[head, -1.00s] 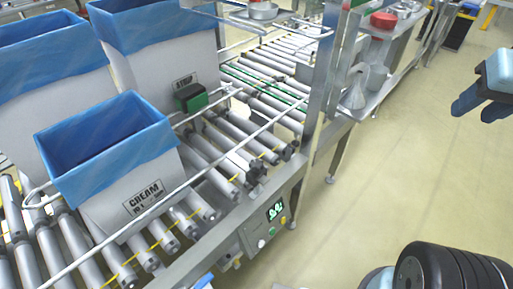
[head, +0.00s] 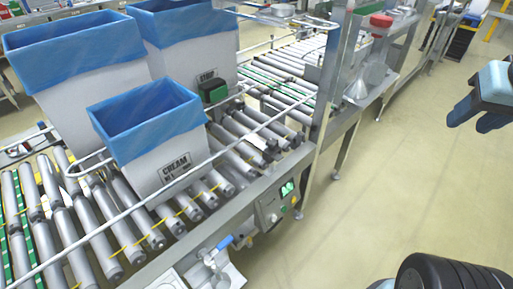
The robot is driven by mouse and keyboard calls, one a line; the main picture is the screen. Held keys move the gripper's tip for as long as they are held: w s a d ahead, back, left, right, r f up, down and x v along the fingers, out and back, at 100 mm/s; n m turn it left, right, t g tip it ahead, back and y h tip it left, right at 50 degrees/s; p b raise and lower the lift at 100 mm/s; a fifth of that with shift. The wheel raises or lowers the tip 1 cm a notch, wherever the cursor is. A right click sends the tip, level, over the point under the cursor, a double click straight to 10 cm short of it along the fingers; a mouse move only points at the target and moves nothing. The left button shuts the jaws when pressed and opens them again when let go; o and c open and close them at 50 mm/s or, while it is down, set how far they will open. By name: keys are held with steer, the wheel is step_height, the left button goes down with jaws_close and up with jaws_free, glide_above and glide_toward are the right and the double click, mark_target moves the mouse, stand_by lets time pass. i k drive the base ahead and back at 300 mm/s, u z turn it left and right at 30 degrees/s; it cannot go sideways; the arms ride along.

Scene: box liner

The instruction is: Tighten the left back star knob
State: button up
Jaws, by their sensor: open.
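Small dark knob-like parts (head: 271,150) show on the conveyor's near side rail, just above the control box. They are too small to tell their star shape or which is the left back one. My gripper (head: 470,124) is at the right edge of the head view, with dark blue fingers apart and nothing between them. It hangs over the open floor, well away from the conveyor and touching nothing.
A roller conveyor (head: 130,236) carries white boxes with blue liners, the nearest marked CREAM (head: 160,160). A control box (head: 272,207) with a green display and a blue-handled valve (head: 225,243) sit on the near side. A steel post (head: 328,80) stands beyond.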

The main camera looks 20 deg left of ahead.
mark_target(271, 143)
steer(key=u, duration=0.1)
steer(key=k, duration=0.3)
steer(key=u, duration=1.2)
steer(key=i, duration=0.5)
steer(key=u, duration=0.1)
